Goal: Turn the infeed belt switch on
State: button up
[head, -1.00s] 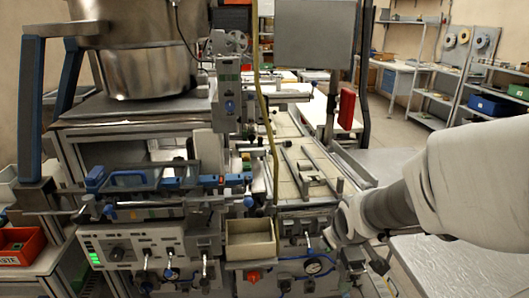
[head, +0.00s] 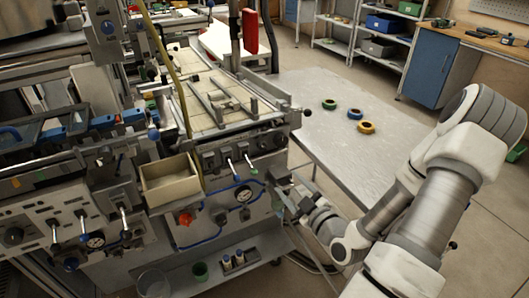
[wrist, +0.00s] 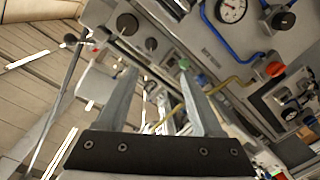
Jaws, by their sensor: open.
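The machine's front panel (head: 215,160) carries toggle levers: a pale lever (head: 230,166) and a green-tipped lever (head: 252,168) to its right. No readable label shows which is the infeed belt switch. My gripper (head: 284,196) is just right of and below these levers, beside the machine's corner, apart from them as far as I can tell. In the wrist view my gripper (wrist: 160,75) is open with nothing between its fingers. A green tip (wrist: 184,64) shows close to the right fingertip; its lever is mostly hidden.
A pressure gauge (head: 243,193) with blue hose and a red knob (head: 185,218) sit below the levers. A beige bin (head: 168,190) juts out at left. A grey table (head: 340,150) with several tape reels stands behind my arm. Open floor lies at right.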

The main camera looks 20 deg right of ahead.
jog(key=b, duration=1.3)
send_near(263, 147)
jog(key=shift+t+h, duration=0.3)
jog(key=shift+t, duration=0.1)
jog(key=w, duration=0.3)
jog(key=w+b, duration=0.1)
jog(key=w, duration=0.4)
jog(key=shift+w+a+f, duration=0.3)
jog(key=shift+f, duration=0.05)
grip_shut()
